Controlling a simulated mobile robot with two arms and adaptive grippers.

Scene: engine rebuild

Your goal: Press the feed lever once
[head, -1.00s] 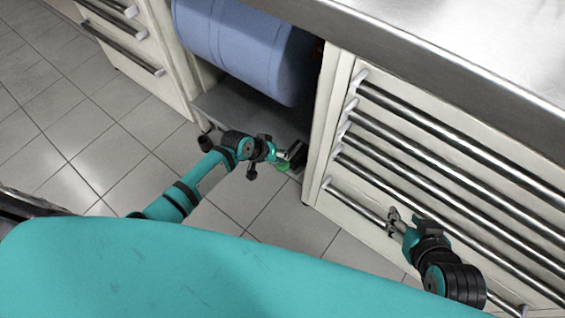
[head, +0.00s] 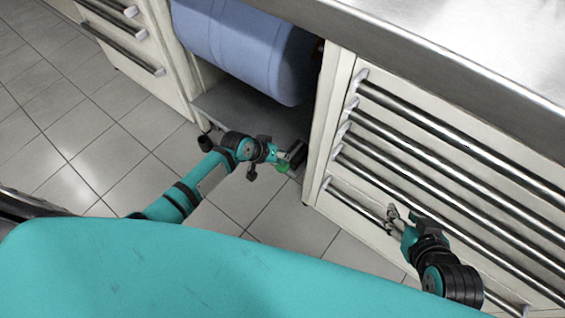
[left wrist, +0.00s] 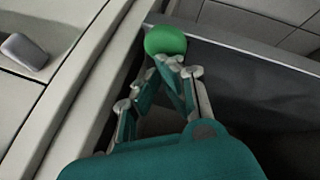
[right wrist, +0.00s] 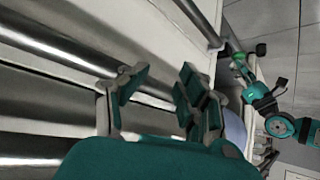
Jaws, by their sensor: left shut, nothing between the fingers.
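The feed lever shows as a green ball knob (left wrist: 165,40) in the left wrist view, just beyond the fingertips. In the head view the knob (head: 283,168) is partly hidden by my left gripper (head: 288,156). My left gripper is shut and empty, its fingertips (left wrist: 172,66) right at the knob's near side; whether they touch it I cannot tell. The knob (right wrist: 261,49) also shows small in the right wrist view. The lever's shaft is hidden. My right gripper (right wrist: 157,82) is open and empty in front of the drawer handles; it also shows in the head view (head: 393,213).
A blue cylinder (head: 245,45) lies in the open bay above a grey shelf (head: 225,108). A cabinet with several bar handles (head: 430,125) stands close to my right arm, under a steel worktop (head: 450,45). The tiled floor (head: 75,130) at left is clear.

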